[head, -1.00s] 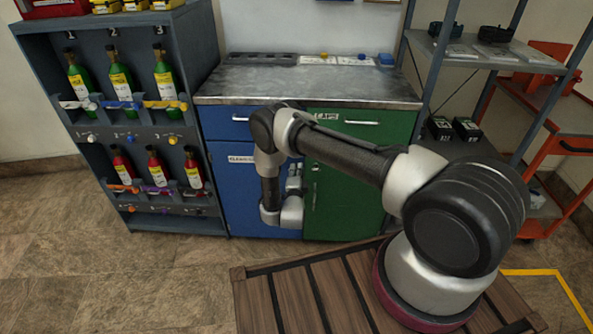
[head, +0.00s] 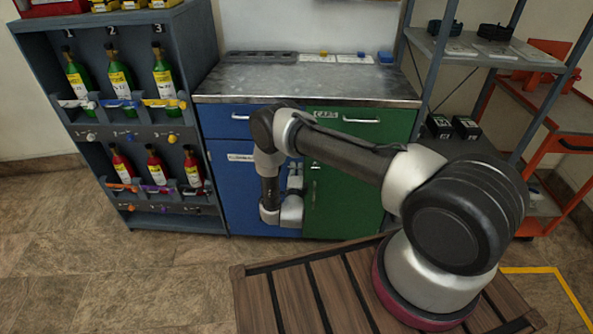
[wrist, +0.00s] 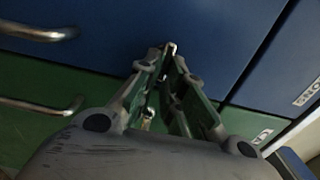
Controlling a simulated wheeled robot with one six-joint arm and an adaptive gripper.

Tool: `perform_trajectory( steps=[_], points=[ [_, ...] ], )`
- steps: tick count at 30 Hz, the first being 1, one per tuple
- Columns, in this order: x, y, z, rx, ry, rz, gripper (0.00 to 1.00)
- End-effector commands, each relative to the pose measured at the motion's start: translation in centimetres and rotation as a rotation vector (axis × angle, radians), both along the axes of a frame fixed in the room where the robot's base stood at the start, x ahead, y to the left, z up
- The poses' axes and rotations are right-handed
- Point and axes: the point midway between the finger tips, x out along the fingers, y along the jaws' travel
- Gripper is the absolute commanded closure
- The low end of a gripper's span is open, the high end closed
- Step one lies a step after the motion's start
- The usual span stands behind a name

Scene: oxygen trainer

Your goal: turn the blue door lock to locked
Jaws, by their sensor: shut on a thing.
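The blue door (head: 236,200) is the left door of the cabinet under the metal worktop, and it is closed. My gripper (head: 295,176) is at the door's right edge, beside the green door, partly hidden by my arm in the head view. In the wrist view my gripper (wrist: 168,62) has its fingertips drawn together on the small metal blue door lock (wrist: 170,47). Only a bit of the lock shows between the tips, and its turn angle cannot be read. In the head view the lock is hidden.
The green door (head: 345,200) is closed to the right, with drawers above both doors. A bottle rack (head: 125,120) stands left of the cabinet, and a metal shelf (head: 470,55) stands right. A small metal part (wrist: 147,118) on the green front lies close below the fingers.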

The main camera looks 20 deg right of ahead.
Motion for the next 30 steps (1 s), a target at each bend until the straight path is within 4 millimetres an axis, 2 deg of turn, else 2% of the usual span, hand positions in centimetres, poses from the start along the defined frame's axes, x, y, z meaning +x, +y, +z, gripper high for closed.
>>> perform_trajectory(
  steps=[1, 4, 16, 20, 30],
  points=[
    [-0.1, -0.1, -0.1, 0.000, 0.002, -0.001, 0.86],
    [-0.1, -0.1, -0.1, 0.000, 0.002, -0.001, 0.68],
    [-0.5, 0.2, 0.0, -0.001, 0.001, 0.001, 0.68],
    [-2.5, 0.9, -0.1, -0.002, 0.004, 0.003, 0.68],
    [-9.4, 3.1, -0.1, -0.002, 0.004, 0.003, 0.68]
  ],
)
